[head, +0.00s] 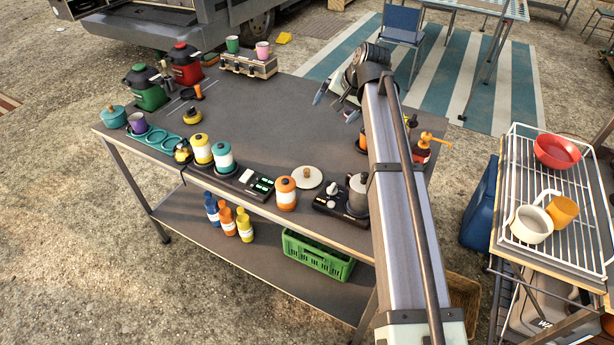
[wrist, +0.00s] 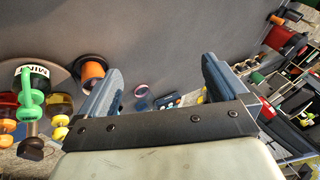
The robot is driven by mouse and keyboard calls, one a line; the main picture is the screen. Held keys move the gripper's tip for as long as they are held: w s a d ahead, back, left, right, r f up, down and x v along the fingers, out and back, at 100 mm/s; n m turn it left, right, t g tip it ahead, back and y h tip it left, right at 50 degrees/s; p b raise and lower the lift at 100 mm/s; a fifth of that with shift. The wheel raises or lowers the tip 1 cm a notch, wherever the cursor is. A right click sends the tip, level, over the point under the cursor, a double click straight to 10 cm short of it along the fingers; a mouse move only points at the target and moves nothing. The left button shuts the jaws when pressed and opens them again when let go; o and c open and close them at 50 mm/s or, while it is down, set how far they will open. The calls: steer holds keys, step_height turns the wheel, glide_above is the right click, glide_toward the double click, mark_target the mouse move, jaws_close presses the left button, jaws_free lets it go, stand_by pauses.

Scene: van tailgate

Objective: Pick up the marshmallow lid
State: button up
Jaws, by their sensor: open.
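A flat round cream lid (head: 307,177) with a small wooden knob lies on the grey table near its front edge, between an orange-banded canister and a small black stove. It looks like the marshmallow lid, but no label on it is readable. My gripper (head: 336,104) is above the table, behind and to the right of the lid, well apart from it. In the wrist view the two blue-grey fingers of my gripper (wrist: 162,66) are spread apart with nothing between them. I cannot make out the lid in the wrist view.
A metal pot (head: 357,194) stands right of the lid. An orange-banded canister (head: 286,193) and a black scale (head: 249,183) are to its left. The table middle (head: 262,118) is clear.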

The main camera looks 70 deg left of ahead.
mark_target(307, 170)
steer(key=s+d+f+n+t+h, duration=0.25)
steer(key=s+d+n+h, duration=0.35)
steer(key=s, duration=0.4)
steer(key=shift+n, duration=0.5)
steer(key=f, duration=0.9)
steer(key=a+f, duration=0.1)
steer(key=f, duration=0.4)
steer(key=shift+w+f, duration=0.1)
steer(key=shift+w, duration=0.05)
steer(key=shift+c, duration=0.3)
steer(key=c, duration=1)
